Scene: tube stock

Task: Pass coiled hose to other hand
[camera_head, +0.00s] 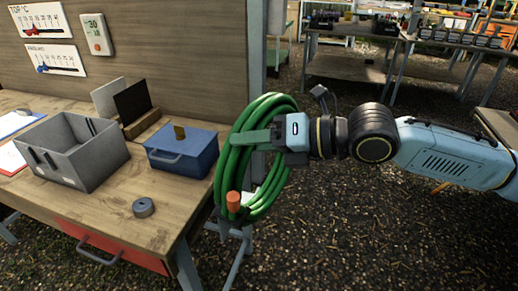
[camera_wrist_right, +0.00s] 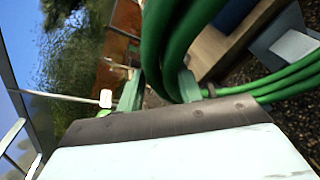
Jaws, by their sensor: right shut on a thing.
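The coiled green hose (camera_head: 229,184) has an orange end fitting (camera_head: 233,202) at its lower left. In the head view it hangs in the air just off the right end of the wooden bench. My right gripper (camera_head: 250,138) is shut on the upper part of the coil, its arm coming in from the right. In the right wrist view, the hose (camera_wrist_right: 168,40) passes between the green fingers, and more loops run off to the right. My left gripper is in neither view.
The wooden bench (camera_head: 120,213) carries a grey open bin (camera_head: 78,168), a blue lidded box (camera_head: 183,165) and a small grey ring (camera_head: 143,207). A red drawer (camera_head: 110,248) is below. A grey post (camera_head: 257,45) stands behind the coil. Gravel floor is open at right.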

